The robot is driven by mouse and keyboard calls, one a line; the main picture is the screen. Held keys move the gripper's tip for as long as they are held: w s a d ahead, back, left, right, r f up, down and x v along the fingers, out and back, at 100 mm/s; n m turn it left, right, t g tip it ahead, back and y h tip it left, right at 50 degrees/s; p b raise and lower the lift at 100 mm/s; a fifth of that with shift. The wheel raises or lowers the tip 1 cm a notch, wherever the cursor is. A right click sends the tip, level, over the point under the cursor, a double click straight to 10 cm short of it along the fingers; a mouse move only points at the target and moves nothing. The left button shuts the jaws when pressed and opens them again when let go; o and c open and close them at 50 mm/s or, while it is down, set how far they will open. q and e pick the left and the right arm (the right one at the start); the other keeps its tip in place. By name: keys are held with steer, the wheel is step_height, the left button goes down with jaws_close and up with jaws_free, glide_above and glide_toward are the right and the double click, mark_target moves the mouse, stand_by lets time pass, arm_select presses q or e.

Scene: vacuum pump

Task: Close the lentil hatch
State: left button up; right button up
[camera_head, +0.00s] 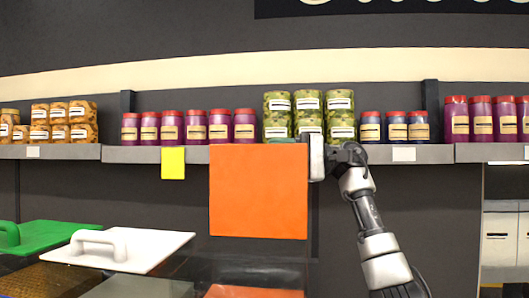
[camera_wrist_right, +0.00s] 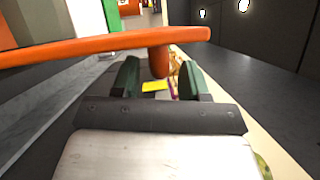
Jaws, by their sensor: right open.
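The orange hatch (camera_head: 258,192) stands raised and upright in the head view, its flat face toward me. I take it to be the lentil hatch. My right gripper (camera_head: 288,141) is at its upper right edge, pointing left, with its fingers partly hidden behind the hatch. In the right wrist view the orange hatch (camera_wrist_right: 90,45) is a thin band across the upper part. A short orange piece of it hangs between the two dark green fingers of the open right gripper (camera_wrist_right: 160,80). I cannot tell whether they touch it. My left gripper is out of view.
A white lid (camera_head: 150,250) with a handle and a green lid (camera_head: 45,236) lie at lower left. An orange surface (camera_head: 255,291) shows below the hatch. A shelf (camera_head: 410,153) with several jars runs behind the hatch. A yellow tag (camera_head: 173,163) hangs from it.

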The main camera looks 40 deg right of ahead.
mark_target(264, 156)
steer(key=shift+w+a, duration=1.1)
steer(key=shift+w, duration=0.05)
steer(key=shift+s+a, duration=0.1)
steer(key=shift+s, duration=0.15)
steer(key=shift+c, duration=1.6)
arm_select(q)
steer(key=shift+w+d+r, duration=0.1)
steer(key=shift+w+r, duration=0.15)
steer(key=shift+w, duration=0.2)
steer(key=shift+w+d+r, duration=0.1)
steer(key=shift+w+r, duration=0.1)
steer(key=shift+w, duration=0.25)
arm_select(e)
steer(key=shift+w, duration=0.1)
jaws_close()
